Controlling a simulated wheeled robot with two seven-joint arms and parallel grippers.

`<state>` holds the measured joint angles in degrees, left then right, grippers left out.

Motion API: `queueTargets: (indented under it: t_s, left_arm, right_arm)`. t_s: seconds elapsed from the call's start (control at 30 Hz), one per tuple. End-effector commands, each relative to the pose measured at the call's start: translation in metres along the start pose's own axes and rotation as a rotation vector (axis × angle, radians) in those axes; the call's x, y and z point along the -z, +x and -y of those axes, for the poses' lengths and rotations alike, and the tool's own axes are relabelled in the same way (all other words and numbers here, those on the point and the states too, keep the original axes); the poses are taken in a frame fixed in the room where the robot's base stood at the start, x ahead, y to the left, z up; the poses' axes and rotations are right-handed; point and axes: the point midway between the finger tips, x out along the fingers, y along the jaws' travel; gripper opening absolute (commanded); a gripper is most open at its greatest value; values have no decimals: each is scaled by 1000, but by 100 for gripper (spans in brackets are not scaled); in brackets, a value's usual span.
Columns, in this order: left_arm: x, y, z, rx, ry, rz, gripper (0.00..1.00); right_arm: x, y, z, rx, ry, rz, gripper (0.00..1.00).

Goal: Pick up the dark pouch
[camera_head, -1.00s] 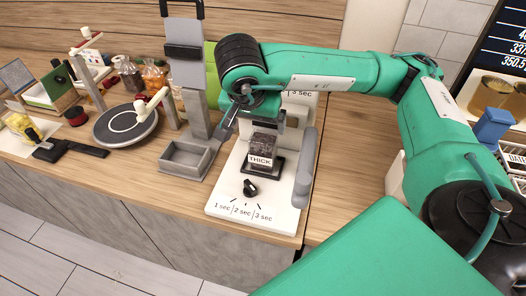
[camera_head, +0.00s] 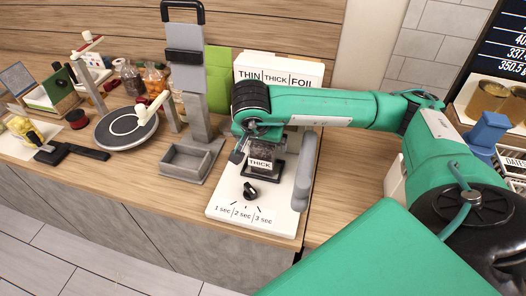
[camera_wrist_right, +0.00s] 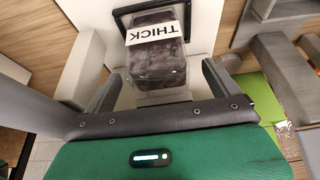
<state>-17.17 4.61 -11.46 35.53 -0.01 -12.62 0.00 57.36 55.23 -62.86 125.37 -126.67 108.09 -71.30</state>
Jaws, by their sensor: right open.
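The dark pouch (camera_head: 269,149) with a white THICK label stands in a dark frame on the white sealer board (camera_head: 232,199). In the right wrist view, the pouch (camera_wrist_right: 157,66) is clear-wrapped with dark contents, its label partly over it. My right gripper (camera_wrist_right: 158,88) is open, with one grey finger on each side of the pouch's near end. The fingers look apart from the pouch, with a gap on both sides. In the head view my right wrist hides part of the pouch and of the gripper. My left gripper is not in view.
A grey stand with a tray (camera_head: 187,161) is to the left. A round dark turntable (camera_head: 126,128) and jars are further left. Bare wood lies right of the board.

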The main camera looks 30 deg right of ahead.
Motion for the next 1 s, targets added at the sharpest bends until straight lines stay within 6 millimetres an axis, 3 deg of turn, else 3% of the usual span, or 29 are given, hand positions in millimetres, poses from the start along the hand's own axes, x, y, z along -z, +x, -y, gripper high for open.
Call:
queueTargets:
  t_s: [0.03,0.2,0.47,0.73,1.0]
  left_arm:
    - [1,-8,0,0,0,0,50]
    - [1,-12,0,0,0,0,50]
    - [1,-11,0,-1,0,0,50]
    - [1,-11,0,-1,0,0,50]
    - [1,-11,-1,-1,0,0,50]
  right_arm:
    - [2,4,-2,-5,1,2,93]
    - [1,25,-1,-2,0,1,93]
    - [1,29,-1,0,0,0,93]
    - [1,29,-1,0,1,0,42]
    - [1,28,0,1,1,-1,39]
